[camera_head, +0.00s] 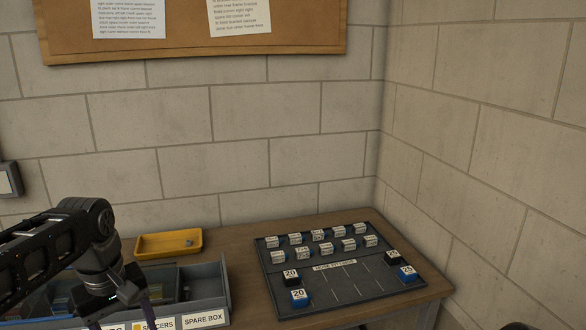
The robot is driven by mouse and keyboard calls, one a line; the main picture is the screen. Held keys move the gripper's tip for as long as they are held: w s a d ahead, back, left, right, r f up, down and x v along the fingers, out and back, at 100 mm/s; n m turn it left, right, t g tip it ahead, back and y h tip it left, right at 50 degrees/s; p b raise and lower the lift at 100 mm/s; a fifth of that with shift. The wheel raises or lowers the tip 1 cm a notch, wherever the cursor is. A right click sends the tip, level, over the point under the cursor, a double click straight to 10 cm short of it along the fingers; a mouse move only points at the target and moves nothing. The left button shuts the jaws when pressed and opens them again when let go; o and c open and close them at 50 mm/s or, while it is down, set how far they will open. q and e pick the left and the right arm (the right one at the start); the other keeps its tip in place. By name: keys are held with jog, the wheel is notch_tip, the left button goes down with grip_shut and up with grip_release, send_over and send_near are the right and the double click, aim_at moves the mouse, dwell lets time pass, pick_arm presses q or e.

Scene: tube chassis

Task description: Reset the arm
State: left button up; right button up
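My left arm comes in from the left, and my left gripper (125,299) points down over the grey spare box at the lower left. Its fingers are dark and mostly hidden against the box, so I cannot tell whether they are open or hold anything.
The grey box (207,300) has "SPACERS" and "SPARE BOX" labels. Bare wood (244,285) lies between box and board.

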pick_arm(q)
jog(key=w+d+f+m+t+h, duration=0.2)
jog(key=w+d+f+m+t, duration=0.2)
jog(key=w+d+f, duration=0.45)
jog(key=w+d+f+m+h, duration=0.1)
jog(key=d+f, duration=0.3)
jog(key=f, duration=0.4)
jog(key=w+d+f+m, duration=0.1)
jog(key=d+f, duration=0.2)
jog(key=f, duration=0.5)
jog(key=s+d+f+g, duration=0.1)
jog(key=s+d+f, duration=0.2)
jog(key=s+f, duration=0.3)
jog(key=s+d+f+g, duration=0.1)
jog(key=s+d+f, duration=0.2)
jog(key=s+f, duration=0.3)
jog(key=s+d+f+m+g+h, duration=0.1)
jog(key=s+d+f+g, duration=0.1)
jog(key=s+f, duration=0.5)
jog(key=s+d, duration=0.1)
jog(key=s, duration=0.5)
jog(key=shift+s+d, duration=0.3)
jog(key=shift+d, duration=0.1)
jog(key=shift+f, duration=0.1)
